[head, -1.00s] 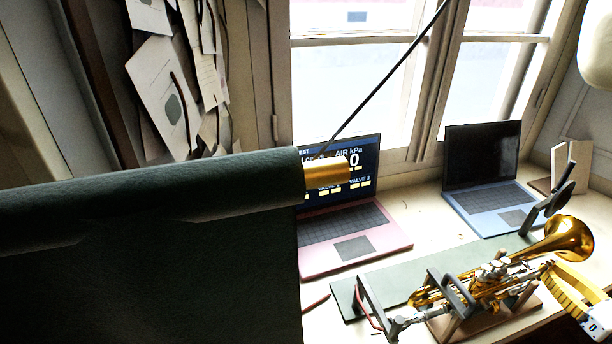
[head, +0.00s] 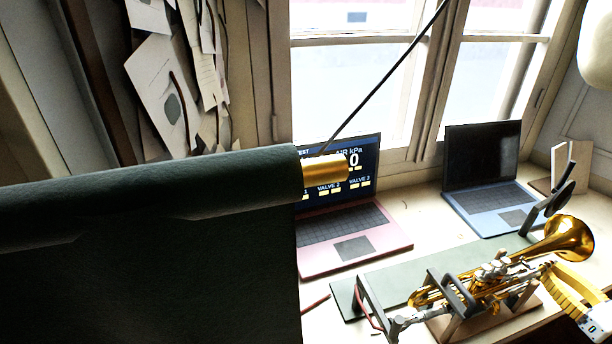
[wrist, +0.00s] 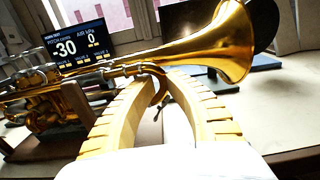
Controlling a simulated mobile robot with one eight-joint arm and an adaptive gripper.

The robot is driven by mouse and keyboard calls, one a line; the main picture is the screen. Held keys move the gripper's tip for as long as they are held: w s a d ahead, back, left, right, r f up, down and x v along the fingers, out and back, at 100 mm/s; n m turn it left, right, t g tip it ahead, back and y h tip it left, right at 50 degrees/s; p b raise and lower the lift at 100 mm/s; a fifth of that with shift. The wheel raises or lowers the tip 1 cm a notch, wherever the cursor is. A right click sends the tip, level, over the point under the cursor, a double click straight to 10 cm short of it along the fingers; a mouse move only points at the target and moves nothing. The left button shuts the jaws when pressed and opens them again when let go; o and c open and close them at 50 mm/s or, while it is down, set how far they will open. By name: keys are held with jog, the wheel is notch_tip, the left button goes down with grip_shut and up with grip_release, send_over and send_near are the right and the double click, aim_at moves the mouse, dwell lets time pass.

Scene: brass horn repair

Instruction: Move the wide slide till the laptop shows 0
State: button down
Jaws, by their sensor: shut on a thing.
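The brass horn (head: 490,283) lies in a stand on the bench, its bell to the right. The pink laptop (head: 352,248) behind it has a screen that reads -30 for pitch in cents and 0 for air kPa in the wrist view (wrist: 66,46). My gripper (head: 550,268), with yellow ribbed fingers, comes in at the bell end from the lower right. In the wrist view, its fingers (wrist: 160,78) close around the curved brass bow of the wide slide (wrist: 154,87) below the bell. The fingers hide part of the bow.
A blue laptop (head: 488,207) with a dark screen stands at the back right. A dark round piece on an arm (head: 559,196) rises behind the bell. A large dark green shape (head: 150,250) covers the left and hides part of the pink laptop's screen.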

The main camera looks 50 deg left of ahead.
jog(key=shift+s+a, duration=0.15)
jog(key=shift+s, duration=0.15)
dwell(1.8)
jog(key=c, duration=1.3)
grip_release()
jog(key=shift+a, duration=0.1)
jog(key=shift+c, duration=0.2)
jog(key=shift+d, duration=0.3)
jog(key=v, duration=1.1)
jog(key=shift+s+d, duration=0.15)
jog(key=shift+d, duration=0.15)
